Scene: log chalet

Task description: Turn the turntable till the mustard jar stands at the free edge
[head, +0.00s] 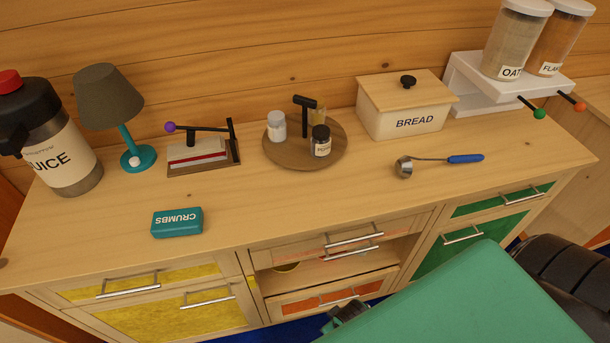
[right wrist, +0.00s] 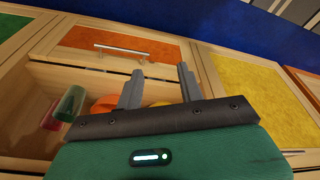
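The round wooden turntable (head: 290,156) sits on the counter near the back wall, with a black T-shaped handle (head: 304,103) rising from it. A white-lidded jar (head: 277,127) stands on its left. A dark-lidded jar (head: 320,146) with a small label stands at its front right. A yellowish jar (head: 319,116) stands at the back, partly hidden by the handle; I cannot read which jar is mustard. My right gripper (head: 345,315) is low in front of the cabinet, apart from the turntable. In the right wrist view its two fingers (right wrist: 160,88) are spread and empty. My left gripper is out of view.
A press-like device (head: 203,155) stands left of the turntable, the bread box (head: 405,115) right. The counter before the turntable is clear. An open cabinet bay (head: 335,270) lies below, near my right gripper.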

